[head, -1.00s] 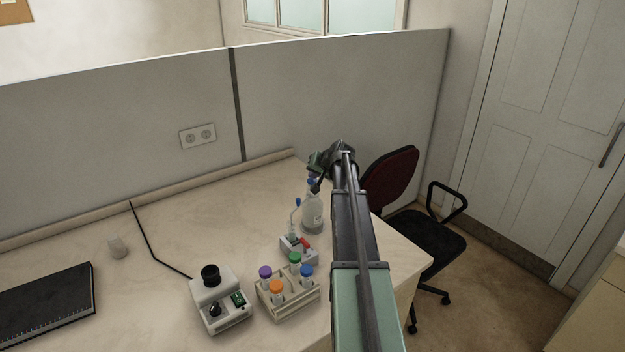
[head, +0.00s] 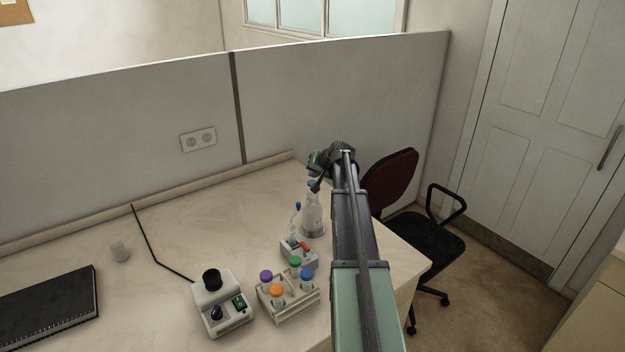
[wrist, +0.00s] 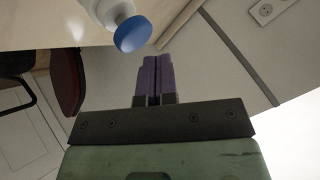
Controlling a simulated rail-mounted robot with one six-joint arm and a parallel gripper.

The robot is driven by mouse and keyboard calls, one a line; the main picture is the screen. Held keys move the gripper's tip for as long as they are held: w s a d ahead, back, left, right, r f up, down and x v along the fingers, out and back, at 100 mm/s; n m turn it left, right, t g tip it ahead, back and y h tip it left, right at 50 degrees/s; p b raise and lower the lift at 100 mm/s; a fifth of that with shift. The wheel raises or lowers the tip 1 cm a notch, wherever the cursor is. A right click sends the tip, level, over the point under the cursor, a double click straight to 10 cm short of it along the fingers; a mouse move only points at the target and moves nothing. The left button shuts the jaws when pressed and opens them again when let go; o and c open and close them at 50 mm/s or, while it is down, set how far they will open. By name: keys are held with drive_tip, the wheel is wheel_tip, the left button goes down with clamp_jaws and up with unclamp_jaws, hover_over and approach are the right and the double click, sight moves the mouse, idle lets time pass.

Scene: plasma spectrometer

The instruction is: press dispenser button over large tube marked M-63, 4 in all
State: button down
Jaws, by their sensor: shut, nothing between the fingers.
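A clear bottle (head: 312,218) with a blue top stands near the desk's far right edge. In the wrist view its blue top (wrist: 133,33) shows just beyond my fingertips and to their left, with a gap in the picture. My gripper (head: 317,183) is above the bottle, shut and empty. In the wrist view the purple fingers of my gripper (wrist: 153,60) lie together. A rack (head: 290,317) holds tubes with purple (head: 266,275), orange (head: 278,291), green (head: 295,262) and blue (head: 307,273) caps. I cannot read M-63 or tell which item is the dispenser.
A white mixer (head: 222,312) stands left of the rack, with a black cord. A partition (head: 330,100) closes the back.

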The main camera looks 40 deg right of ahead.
wheel_tip(320, 180, up, 5)
drive_tip(key=p, duration=0.4)
drive_tip(key=shift+p, duration=0.4)
idle(2.3)
wheel_tip(320, 180, up, 4)
drive_tip(key=p, duration=0.4)
hover_over(314, 181)
wheel_tip(314, 181, down, 9)
drive_tip(key=b, duration=0.9)
drive_tip(key=shift+s, duration=0.1)
idle(1.3)
drive_tip(key=shift+f+b, duration=0.4)
